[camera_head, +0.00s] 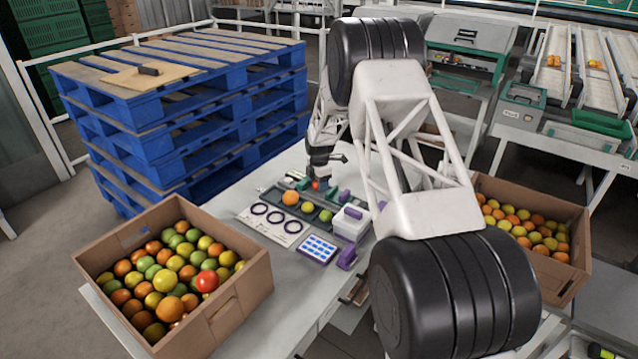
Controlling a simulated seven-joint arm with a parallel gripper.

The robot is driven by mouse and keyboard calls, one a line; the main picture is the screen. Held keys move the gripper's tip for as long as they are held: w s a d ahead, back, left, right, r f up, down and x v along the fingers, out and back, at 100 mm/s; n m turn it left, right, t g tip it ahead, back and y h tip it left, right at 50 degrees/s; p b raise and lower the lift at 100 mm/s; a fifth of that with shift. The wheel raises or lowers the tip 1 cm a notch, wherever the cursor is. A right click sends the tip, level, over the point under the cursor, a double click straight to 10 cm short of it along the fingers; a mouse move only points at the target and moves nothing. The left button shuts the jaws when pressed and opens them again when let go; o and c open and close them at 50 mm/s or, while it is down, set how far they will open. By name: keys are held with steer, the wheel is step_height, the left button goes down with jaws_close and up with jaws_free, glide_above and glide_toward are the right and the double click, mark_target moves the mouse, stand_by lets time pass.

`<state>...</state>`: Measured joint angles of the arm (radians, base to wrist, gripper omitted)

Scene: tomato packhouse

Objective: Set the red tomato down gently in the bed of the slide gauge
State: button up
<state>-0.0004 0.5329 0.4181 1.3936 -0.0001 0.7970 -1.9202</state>
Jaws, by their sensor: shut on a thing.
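My gripper (319,177) is small in the head view and points down over the back of the work table. It is shut on a small red tomato (316,186), of which only a little shows under the fingers.
An orange tomato (290,197) and green ones (325,215) lie in front. Tomato-filled cartons stand left (248,290) and right (578,225); blue pallets (150,135) stand behind.

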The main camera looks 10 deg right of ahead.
steer(key=shift+f, duration=0.35)
stand_by(0.3)
steer(key=o, duration=0.8)
steer(key=c, duration=0.3)
steer(key=shift+c, duration=0.2)
steer(key=shift+r, duration=0.15)
steer(key=shift+r, duration=3.35)
